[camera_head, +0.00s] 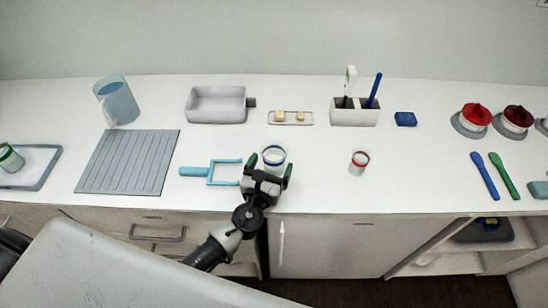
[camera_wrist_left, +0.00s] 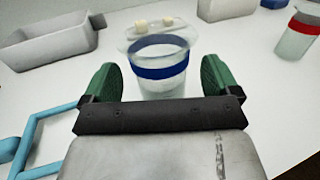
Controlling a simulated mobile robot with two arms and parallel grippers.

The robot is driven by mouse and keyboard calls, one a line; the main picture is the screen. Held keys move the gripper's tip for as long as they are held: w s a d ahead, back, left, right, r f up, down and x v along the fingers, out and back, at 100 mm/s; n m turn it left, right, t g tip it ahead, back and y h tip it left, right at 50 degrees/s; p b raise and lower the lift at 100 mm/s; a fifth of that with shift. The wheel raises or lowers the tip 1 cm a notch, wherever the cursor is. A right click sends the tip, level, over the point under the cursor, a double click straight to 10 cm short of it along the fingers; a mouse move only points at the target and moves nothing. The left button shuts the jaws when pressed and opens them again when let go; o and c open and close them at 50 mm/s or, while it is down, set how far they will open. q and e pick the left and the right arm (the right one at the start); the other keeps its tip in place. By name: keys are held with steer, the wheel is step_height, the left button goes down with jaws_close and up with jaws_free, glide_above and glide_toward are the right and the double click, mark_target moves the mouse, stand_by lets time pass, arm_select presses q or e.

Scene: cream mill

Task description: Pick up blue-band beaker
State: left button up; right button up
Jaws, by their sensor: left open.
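The blue-band beaker (camera_head: 274,155) stands upright on the white counter, a clear cup with a dark blue band near its top. In the left wrist view the beaker (camera_wrist_left: 160,66) stands just beyond and between the green fingertips. My left gripper (camera_head: 268,166) is open at the near side of the beaker; its two green fingers (camera_wrist_left: 160,82) lie to the left and right of it. I cannot tell whether either finger touches it. The gripper hides the lower part of the beaker in the head view. My right gripper is not in view.
A light-blue fork-shaped tool (camera_head: 212,172) lies close left of the beaker. A red-band beaker (camera_head: 358,162) stands to the right. Behind are a small tray with yellowish pieces (camera_head: 290,118) and a grey pan (camera_head: 215,105). The counter between the two beakers is clear.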

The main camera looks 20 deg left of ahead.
arm_select(q)
steer(key=w, duration=0.2)
steer(key=shift+w, duration=0.3)
steer(key=c, duration=1.1)
steer(key=shift+o, duration=0.2)
steer(key=shift+r, duration=0.1)
